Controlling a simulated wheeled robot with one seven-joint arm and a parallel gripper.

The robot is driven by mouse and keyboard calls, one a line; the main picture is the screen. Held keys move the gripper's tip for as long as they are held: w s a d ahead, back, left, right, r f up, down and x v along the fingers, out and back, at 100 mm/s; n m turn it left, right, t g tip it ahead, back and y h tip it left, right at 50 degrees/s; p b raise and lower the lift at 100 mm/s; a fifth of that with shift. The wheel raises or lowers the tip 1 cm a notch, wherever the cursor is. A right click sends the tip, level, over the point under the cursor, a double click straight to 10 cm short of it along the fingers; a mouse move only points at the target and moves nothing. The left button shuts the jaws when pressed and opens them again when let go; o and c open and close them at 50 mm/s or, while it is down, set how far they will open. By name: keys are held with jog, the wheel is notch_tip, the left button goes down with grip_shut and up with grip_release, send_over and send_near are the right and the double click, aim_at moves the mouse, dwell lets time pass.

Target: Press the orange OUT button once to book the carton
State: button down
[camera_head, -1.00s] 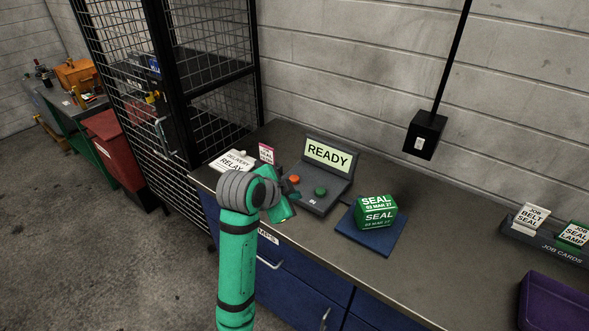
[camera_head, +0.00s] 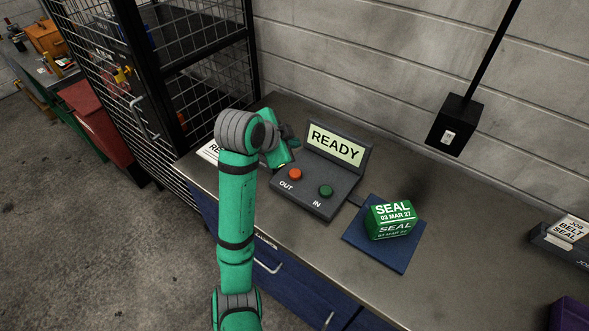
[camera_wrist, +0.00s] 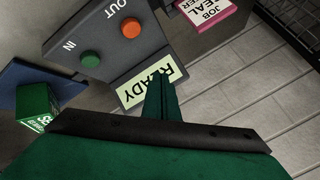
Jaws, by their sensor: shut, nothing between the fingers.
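The dark console (camera_head: 305,199) stands on the bench with a lit screen (camera_head: 336,145) reading READY. Its orange OUT button (camera_head: 295,174) is at left and its green IN button (camera_head: 326,191) at right. The green carton (camera_head: 392,220), marked SEAL 03 MAR 27, sits on a blue pad (camera_head: 361,239). My gripper (camera_head: 291,133) is shut and empty, at the screen's left side, beyond the orange button and apart from it. In the wrist view, a green finger (camera_wrist: 162,96) overlaps the screen's edge, and the orange button (camera_wrist: 131,29) is in plain view.
A wire-mesh cage (camera_head: 120,95) stands left of the bench. A black switch box (camera_head: 455,124) is on the wall. A card rack (camera_head: 553,243) stands at the far right. A pink-edged card (camera_wrist: 201,12) shows beside the console. Bare bench lies right of the pad.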

aim_at(293, 176)
jog(key=shift+f, duration=0.1)
jog(key=shift+f, duration=4.35)
jog(key=shift+f, duration=0.1)
jog(key=shift+s+f, duration=0.1)
jog(key=shift+f, duration=0.2)
jog(key=shift+f, duration=0.55)
jog(key=shift+r, duration=1)
jog(key=shift+r, duration=0.1)
jog(key=shift+r, duration=2.4)
